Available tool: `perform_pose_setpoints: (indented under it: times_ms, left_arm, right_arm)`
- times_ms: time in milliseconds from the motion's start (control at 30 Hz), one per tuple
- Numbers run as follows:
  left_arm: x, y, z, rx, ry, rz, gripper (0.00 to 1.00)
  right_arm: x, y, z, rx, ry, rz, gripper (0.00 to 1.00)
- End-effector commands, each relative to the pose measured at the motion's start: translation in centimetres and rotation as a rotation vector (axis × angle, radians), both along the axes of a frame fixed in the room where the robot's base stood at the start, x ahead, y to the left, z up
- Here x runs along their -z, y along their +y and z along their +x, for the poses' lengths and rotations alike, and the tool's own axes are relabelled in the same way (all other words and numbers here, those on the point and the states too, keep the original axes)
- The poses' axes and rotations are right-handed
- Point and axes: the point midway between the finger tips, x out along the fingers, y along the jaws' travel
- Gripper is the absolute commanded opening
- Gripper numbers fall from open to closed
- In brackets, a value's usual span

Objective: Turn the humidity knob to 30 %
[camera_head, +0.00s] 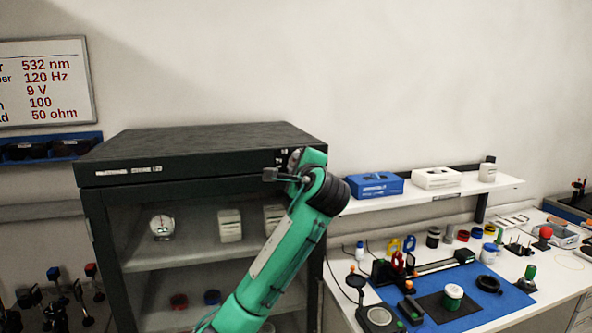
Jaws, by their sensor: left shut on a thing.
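A dark dry cabinet (200,137) stands at the left, with a panel strip along the top of its front. The humidity knob is at the right end of this strip, mostly hidden by my left gripper (285,172). Small white scale marks show just left of it. My left gripper is shut on the humidity knob, and its green arm rises from the bottom of the view. The knob's pointer and setting cannot be made out. My right gripper is not in view.
A round white dial gauge (162,226) and white boxes stand behind the cabinet's front. At the right, a bench with a blue mat (472,318) holds many small parts. A wall shelf (400,200) carries a blue box (375,186) and a white box (436,178).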

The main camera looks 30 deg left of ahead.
Motion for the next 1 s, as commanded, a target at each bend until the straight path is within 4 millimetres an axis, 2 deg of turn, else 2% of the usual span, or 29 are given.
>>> perform_pose_setpoints:
  times_ms: [333, 867, 900, 1000]
  left_arm:
    - [0.1, -0.01, 0.0, -0.001, -0.1, -0.088, 0.0]
    - [0.07, -0.01, 0.01, -0.001, -0.115, -0.101, 0.0]
    - [0.07, -0.01, 0.01, -0.001, -0.115, -0.101, 0.27]
    - [0.06, -0.01, 0.01, -0.001, -0.114, -0.1, 0.43]
  right_arm:
    - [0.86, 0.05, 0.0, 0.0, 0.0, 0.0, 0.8]
    - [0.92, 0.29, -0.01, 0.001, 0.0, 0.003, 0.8]
    - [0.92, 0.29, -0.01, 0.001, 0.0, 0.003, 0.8]
    - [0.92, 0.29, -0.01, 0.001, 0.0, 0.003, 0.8]
